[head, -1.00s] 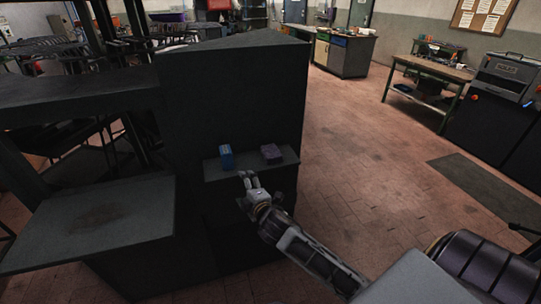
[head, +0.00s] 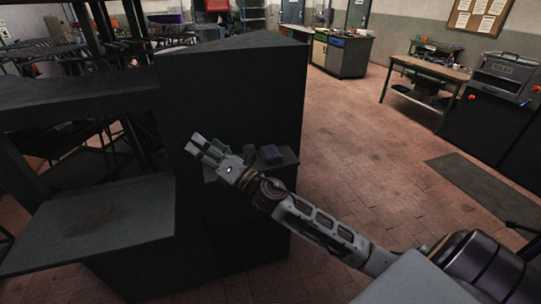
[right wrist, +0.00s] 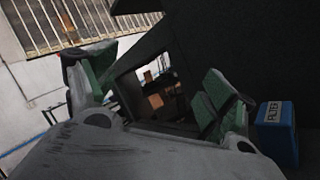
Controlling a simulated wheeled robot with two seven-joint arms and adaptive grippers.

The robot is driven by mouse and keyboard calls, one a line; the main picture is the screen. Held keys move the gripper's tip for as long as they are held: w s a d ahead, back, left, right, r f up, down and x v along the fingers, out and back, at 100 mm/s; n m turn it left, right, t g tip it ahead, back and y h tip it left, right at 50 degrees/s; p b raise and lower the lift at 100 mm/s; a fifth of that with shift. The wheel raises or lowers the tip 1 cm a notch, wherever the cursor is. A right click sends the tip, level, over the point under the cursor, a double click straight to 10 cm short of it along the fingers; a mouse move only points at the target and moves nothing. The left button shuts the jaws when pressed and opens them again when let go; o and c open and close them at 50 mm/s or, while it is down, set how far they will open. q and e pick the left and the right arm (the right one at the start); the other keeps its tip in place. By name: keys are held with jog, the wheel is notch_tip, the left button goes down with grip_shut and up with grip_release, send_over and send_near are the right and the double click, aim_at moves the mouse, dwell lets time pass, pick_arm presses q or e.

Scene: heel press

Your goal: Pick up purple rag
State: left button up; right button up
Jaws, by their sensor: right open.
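The purple rag (head: 270,153) is a small folded block lying on a small dark shelf (head: 285,168) on the side of the dark machine. My right gripper (head: 202,144) is open and empty, raised in front of the shelf's left part, left of the rag and apart from it. In the right wrist view its two green-padded fingers (right wrist: 160,85) stand wide apart with nothing between them. A blue box with lettering (right wrist: 277,133) is beside the right finger there. In the head view the gripper hides that box. The rag does not show in the right wrist view. My left gripper is not in view.
The tall dark machine panel (head: 235,90) rises behind the shelf. A flat plate (head: 95,215) juts out at the left. The brick-tiled floor (head: 340,150) right of the machine is open. A workbench (head: 432,72) stands farther back.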

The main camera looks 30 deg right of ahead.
jog(key=s+a+n+g+y, duration=0.2)
jog(key=a+n+g+y, duration=0.3)
jog(key=n, duration=0.8)
jog(key=s+a+n+g+y, duration=0.25)
jog(key=n+g, duration=0.45)
jog(key=n, duration=0.5)
jog(key=w+d+f+n+g+h, duration=0.1)
jog(key=w+d+f+n+h, duration=0.15)
jog(key=d+n+h, duration=0.45)
jog(key=w+d+f+n+g+h, duration=0.1)
jog(key=d+f+n+h, duration=0.2)
jog(key=d+h, duration=0.35)
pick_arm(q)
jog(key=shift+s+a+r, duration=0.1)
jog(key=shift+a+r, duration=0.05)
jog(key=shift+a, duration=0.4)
pick_arm(e)
jog(key=d+r+n+h, duration=0.1)
jog(key=d+r+h, duration=0.2)
jog(key=d, duration=1.3)
jog(key=shift+s+d+r+n+h, duration=0.15)
jog(key=shift+s+d+n+h, duration=0.2)
jog(key=shift+h, duration=0.45)
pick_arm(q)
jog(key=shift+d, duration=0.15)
pick_arm(e)
jog(key=shift+w, duration=0.2)
